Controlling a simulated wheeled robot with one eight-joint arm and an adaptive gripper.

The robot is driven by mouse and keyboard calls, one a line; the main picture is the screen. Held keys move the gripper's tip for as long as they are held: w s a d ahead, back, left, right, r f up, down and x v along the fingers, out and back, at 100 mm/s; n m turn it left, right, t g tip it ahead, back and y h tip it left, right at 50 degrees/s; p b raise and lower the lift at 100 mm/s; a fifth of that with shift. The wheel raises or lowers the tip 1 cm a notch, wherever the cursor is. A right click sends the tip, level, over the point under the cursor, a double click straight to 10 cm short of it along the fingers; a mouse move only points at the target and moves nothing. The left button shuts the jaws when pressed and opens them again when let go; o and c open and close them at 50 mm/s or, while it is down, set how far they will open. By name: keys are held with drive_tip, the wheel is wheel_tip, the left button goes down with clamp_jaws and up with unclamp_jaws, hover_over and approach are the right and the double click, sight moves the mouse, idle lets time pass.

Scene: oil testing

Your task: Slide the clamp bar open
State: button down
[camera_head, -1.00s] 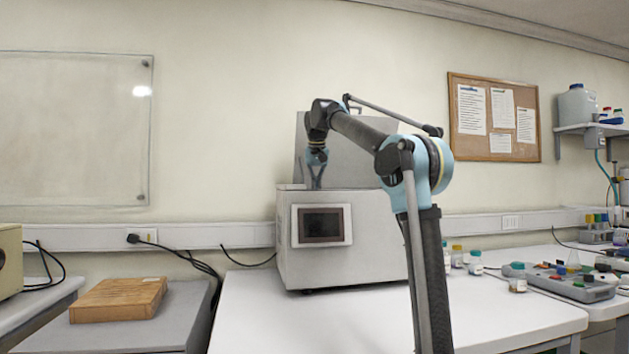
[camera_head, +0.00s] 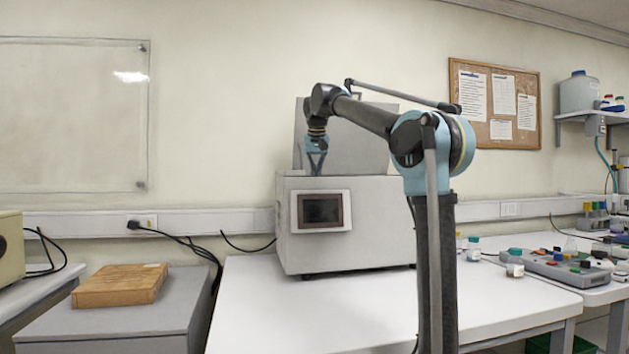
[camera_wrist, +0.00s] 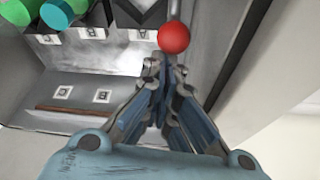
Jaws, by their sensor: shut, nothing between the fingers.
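The clamp bar seems to be the grey rod (camera_wrist: 175,10) that ends in a red ball knob (camera_wrist: 174,37) at the top of the wrist view. My gripper (camera_wrist: 163,62) is shut and empty, its fingertips just below the red knob in that picture. I cannot tell whether they touch it. In the head view my gripper (camera_head: 316,172) points down into the open top of the grey testing machine (camera_head: 360,245), in front of its raised lid (camera_head: 350,140). The bar and knob are hidden in the head view by the machine's front.
Inside the machine are labelled plates (camera_wrist: 90,33) with letters, and green cylinders (camera_wrist: 70,8) at the upper left. The machine's side wall (camera_wrist: 220,40) rises close to the right of my fingers. A wooden block (camera_head: 120,285) lies on the left bench; bottles stand at right.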

drive_tip(key=shift+s+d+f, duration=0.15)
drive_tip(key=shift+s+f, duration=0.05)
drive_tip(key=shift+s, duration=0.7)
drive_tip(key=shift+r, duration=0.6)
drive_tip(key=v, duration=1)
drive_tip(key=shift+r, duration=0.45)
